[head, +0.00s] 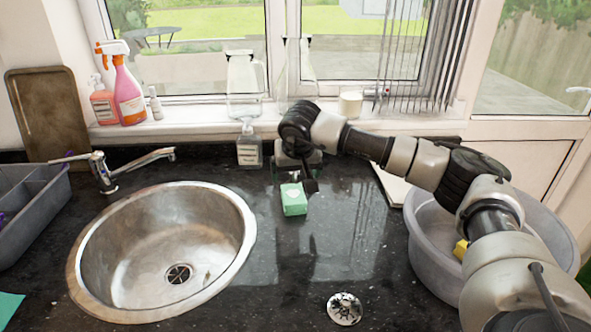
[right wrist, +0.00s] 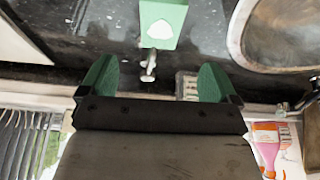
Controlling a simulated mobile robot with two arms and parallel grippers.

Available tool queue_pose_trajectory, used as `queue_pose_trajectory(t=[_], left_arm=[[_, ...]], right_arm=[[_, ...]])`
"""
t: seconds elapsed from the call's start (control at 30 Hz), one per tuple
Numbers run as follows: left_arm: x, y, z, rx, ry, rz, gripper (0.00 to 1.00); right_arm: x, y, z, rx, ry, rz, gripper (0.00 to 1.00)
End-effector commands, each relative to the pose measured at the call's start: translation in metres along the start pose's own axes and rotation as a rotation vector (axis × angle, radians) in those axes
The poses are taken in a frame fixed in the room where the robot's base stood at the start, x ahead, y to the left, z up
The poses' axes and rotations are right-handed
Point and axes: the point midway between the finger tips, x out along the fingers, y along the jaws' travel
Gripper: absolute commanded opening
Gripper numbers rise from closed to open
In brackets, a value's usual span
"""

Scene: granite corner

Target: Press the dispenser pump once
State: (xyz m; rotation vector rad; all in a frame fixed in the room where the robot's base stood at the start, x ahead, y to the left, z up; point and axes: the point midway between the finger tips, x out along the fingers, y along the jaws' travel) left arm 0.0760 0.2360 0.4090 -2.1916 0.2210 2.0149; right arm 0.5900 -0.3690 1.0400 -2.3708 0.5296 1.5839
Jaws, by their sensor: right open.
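A small metal spout-like piece (right wrist: 148,62), which may be the dispenser pump, shows between my right gripper's fingers in the right wrist view. It stands beside a green block (head: 293,199) with a white patch on top; the block also shows in the wrist view (right wrist: 163,22). In the head view my right gripper (head: 298,168) is behind the block and largely hides the metal piece. Its green fingers (right wrist: 157,82) are apart with nothing gripped. Contact with the metal piece cannot be told. A clear labelled pump bottle (head: 249,151) stands left of the gripper. My left gripper is out of view.
A round steel sink (head: 222,205) and faucet (head: 100,172) are at left, with a grey caddy (head: 45,215) at the edge. A grey basin (head: 425,245) is at right under my arm. A strainer (head: 344,309) lies in front. Bottles (head: 128,95) and glass jugs (head: 243,85) line the windowsill.

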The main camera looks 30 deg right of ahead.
Motion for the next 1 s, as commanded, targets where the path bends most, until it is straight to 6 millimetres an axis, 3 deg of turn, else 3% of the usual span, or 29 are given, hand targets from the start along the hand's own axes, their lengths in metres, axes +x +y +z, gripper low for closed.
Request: queue_pose_trajectory(t=[0.53, 0.7, 1.0], left_arm=[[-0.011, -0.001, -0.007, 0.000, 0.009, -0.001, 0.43], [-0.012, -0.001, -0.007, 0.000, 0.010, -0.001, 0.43], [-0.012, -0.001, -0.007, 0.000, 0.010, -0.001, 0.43]], right_arm=[[0.088, 0.000, 0.001, 0.001, -0.003, 0.000, 0.92], [0.100, -0.001, 0.001, -0.001, -0.001, 0.000, 0.92], [0.102, 0.000, 0.001, 0.000, -0.001, 0.000, 0.92]])
